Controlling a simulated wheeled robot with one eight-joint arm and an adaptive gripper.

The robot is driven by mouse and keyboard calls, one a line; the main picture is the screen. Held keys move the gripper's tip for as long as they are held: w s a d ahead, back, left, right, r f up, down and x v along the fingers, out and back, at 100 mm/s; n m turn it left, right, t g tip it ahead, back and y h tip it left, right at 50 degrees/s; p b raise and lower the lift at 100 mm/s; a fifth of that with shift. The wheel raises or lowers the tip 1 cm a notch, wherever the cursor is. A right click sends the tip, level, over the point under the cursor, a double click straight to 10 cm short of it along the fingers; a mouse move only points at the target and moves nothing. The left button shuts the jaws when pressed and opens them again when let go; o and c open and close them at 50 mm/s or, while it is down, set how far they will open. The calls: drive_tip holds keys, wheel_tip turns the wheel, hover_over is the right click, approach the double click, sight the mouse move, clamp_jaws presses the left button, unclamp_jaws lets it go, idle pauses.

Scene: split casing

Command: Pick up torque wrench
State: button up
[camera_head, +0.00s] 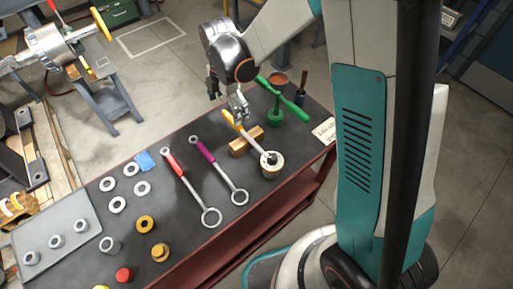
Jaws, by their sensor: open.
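A wrench with an orange handle and a grey shaft (254,143), probably the torque wrench, lies tilted on the dark-topped bench (185,230). Its shaft passes over a wooden block (241,146), and its head rests at a pale round part (272,170). My gripper (238,113) is open and points down right at the orange handle end. The fingers partly cover that end, so I cannot tell whether they touch it.
A red-handled wrench (175,167) and a purple-handled wrench (208,153) lie to the left. A green tool (290,104) on a green stand is close on the right. Several rings and a grey tray (38,226) fill the bench's left part.

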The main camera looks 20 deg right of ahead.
sight(230, 120)
wheel_tip(230, 120, down, 5)
drive_tip(key=shift+s+f+b, duration=0.15)
drive_tip(key=shift+b, duration=1)
drive_tip(key=c, duration=1.2)
